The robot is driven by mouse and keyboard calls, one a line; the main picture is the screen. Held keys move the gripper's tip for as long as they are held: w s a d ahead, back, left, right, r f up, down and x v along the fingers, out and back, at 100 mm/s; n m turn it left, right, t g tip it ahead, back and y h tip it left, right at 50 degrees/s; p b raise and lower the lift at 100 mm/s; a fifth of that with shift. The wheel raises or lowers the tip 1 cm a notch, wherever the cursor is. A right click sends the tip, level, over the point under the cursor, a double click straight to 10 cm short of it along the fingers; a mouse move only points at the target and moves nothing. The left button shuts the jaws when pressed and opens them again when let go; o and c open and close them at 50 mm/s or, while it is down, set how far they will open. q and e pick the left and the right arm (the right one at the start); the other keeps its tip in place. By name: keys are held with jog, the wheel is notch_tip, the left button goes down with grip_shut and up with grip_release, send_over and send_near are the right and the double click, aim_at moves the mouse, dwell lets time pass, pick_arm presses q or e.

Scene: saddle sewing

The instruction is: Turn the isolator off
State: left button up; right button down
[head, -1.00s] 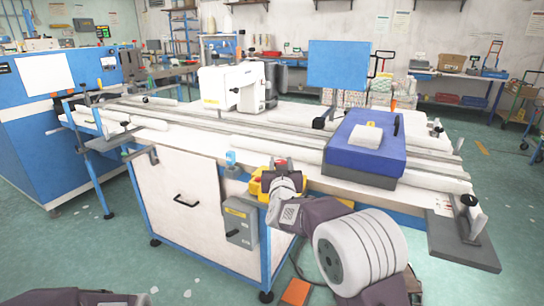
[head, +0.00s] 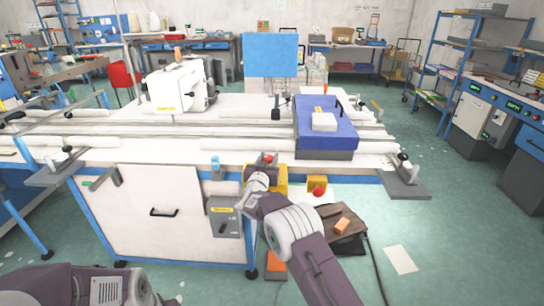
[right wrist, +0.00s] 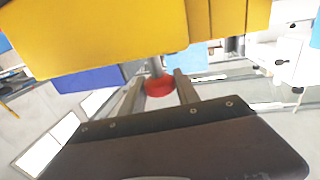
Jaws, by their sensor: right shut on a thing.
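The isolator (head: 224,216) is a grey box with a yellow label on the front of the white sewing-table cabinet, left of my right arm. It has a small dark handle; its setting is too small to read. My right gripper (head: 269,163) is up at the table's front edge, right of and above the isolator, by a yellow box (head: 280,180). In the right wrist view the yellow box (right wrist: 110,35) fills the top, and the gripper is shut on a red knob (right wrist: 159,87) on a grey stem. My left arm shows at the lower left; its gripper is out of view.
A second yellow box with a red button (head: 317,185) sits right along the front edge. A blue block (head: 326,135) and a white sewing machine (head: 180,88) are on the table.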

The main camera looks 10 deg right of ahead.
dwell(0.4)
jog(key=c, duration=0.9)
grip_release()
jog(key=shift+w, duration=0.1)
jog(key=shift+v, duration=1.15)
jog(key=b+v, duration=0.2)
jog(key=b, duration=0.1)
jog(key=b+v, duration=0.1)
jog(key=b, duration=0.3)
jog(key=b+v, duration=0.2)
jog(key=b, duration=0.2)
jog(key=shift+s+a+f, duration=0.2)
jog(key=shift+s+f, duration=0.1)
jog(key=shift+f, duration=0.05)
jog(key=shift+s+a+r+b, duration=0.2)
jog(key=shift+s+r+b, duration=0.15)
jog(key=shift+s+b, duration=0.2)
